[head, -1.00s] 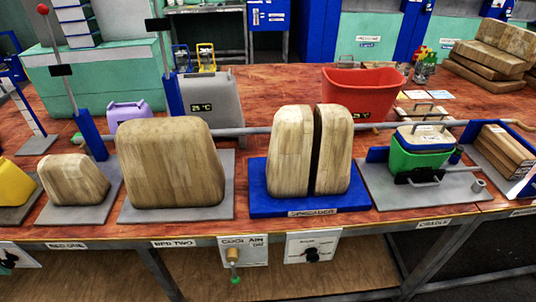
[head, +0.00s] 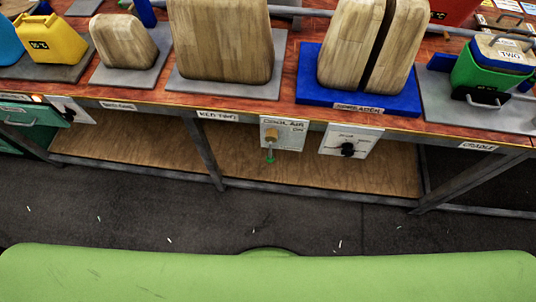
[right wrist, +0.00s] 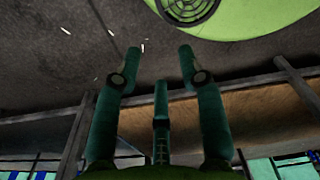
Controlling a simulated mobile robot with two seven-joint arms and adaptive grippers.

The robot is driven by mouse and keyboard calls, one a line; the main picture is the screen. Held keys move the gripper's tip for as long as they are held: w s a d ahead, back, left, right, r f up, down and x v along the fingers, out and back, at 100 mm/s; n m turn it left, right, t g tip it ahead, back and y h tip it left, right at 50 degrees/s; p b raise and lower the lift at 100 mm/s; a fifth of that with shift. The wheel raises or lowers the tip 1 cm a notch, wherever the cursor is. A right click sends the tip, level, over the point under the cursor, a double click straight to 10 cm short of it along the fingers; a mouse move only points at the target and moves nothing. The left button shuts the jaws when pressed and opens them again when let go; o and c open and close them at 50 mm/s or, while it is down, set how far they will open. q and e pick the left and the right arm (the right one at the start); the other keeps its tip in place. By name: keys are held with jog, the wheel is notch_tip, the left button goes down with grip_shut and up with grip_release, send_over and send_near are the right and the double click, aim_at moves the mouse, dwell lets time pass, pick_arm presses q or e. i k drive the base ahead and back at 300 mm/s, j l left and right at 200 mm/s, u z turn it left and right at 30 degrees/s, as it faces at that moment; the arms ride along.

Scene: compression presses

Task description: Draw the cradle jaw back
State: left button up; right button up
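The cradle stands at the right of the bench in the head view, a grey base plate (head: 446,108) above a label reading CRADLE (head: 478,146). A green container (head: 488,73) with a cream-and-blue labelled top (head: 505,52) sits on it. A black piece with a grey bar handle (head: 484,101) is at the container's near side, and a blue block (head: 440,62) is to its left. I cannot tell which piece is the jaw. My right gripper (right wrist: 160,66) is open and empty in the right wrist view, its fingers spread, away from the cradle. My left gripper is not in view.
The spreader's blue base (head: 350,95) holds two wooden blocks left of the cradle. Wooden forms and a yellow canister (head: 50,40) stand further left. Control boxes (head: 350,142) hang off the bench front. Dark floor (head: 200,225) is clear between me and the bench.

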aim_at(468, 94)
jog(key=z, duration=1.6)
